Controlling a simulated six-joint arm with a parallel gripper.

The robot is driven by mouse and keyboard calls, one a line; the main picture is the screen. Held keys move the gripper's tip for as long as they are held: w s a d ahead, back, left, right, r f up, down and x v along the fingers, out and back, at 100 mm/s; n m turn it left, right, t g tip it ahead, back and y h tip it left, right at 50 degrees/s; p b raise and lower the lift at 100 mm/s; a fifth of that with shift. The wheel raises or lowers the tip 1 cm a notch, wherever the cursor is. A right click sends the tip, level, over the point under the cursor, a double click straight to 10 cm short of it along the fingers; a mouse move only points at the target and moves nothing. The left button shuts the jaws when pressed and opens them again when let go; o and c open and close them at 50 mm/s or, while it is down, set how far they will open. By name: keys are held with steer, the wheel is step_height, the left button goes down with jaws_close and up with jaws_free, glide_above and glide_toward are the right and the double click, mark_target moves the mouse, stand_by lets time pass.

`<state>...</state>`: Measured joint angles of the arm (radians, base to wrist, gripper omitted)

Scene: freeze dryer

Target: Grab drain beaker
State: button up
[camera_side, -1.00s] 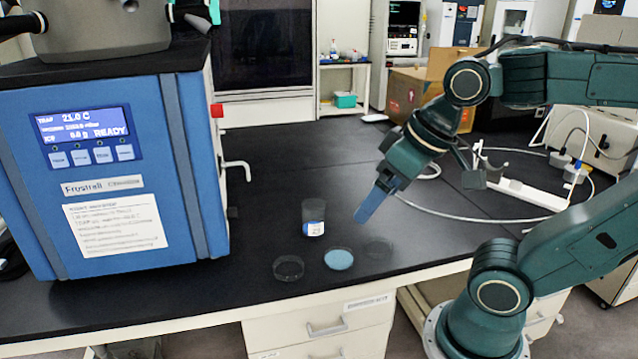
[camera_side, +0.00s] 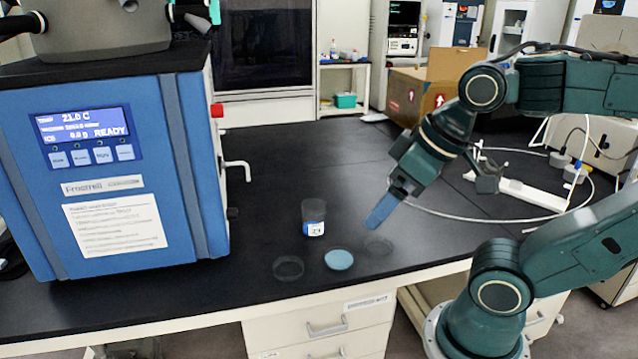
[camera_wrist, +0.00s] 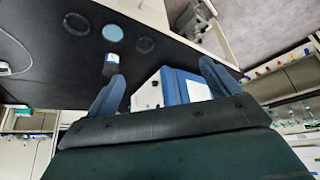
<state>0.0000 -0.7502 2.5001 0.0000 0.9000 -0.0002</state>
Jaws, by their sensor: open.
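The drain beaker (camera_side: 314,212) is a small clear cup with a blue and white label. It stands upright on the black bench, right of the blue freeze dryer. In the wrist view the beaker (camera_wrist: 111,64) shows just beyond the tip of the left finger. My gripper (camera_side: 378,222) is above the bench, to the right of the beaker and apart from it, with its blue fingers slanting down to the left. In the wrist view my gripper (camera_wrist: 163,75) has its two fingers spread wide with nothing between them.
A dish of blue material (camera_side: 338,260) lies between two clear dishes, one at left (camera_side: 288,268) and one at right (camera_side: 378,246), near the bench's front edge. The blue freeze dryer (camera_side: 190,170) stands at left with a drain tap (camera_side: 238,167). Bench behind the beaker is clear.

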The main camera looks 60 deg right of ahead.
steer(key=shift+w, duration=0.1)
stand_by(0.5)
steer(key=m+g+y, duration=0.2)
steer(key=m+g, duration=0.1)
steer(key=m, duration=1.7)
glide_above(314, 218)
steer(key=s+a, duration=0.4)
step_height(314, 218, down, 6)
steer(key=w+d+f+m+y, duration=0.1)
steer(key=d+f+m, duration=0.6)
steer(key=d+f, duration=0.3)
steer(key=shift+w+d+t, duration=0.3)
steer(key=shift+w+d, duration=0.05)
steer(key=shift+d, duration=0.3)
steer(key=x, duration=0.8)
steer(key=shift+a+f, duration=0.2)
steer(key=shift+f, duration=0.05)
